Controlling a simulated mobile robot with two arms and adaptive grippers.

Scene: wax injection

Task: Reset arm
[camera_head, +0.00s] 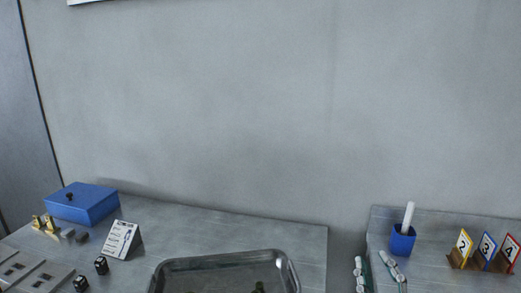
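No arm of mine is clearly in the picture either. The view takes in the far part of two grey work surfaces and the wall behind them. A metal tray (223,262) stands at the bottom middle, cut off by the lower edge. A small dark object (259,287) shows inside it, too little to identify.
On the left table (220,228) are a blue box (82,203), a white sign (120,240), brass pieces and black cubes. A gap separates the tables.

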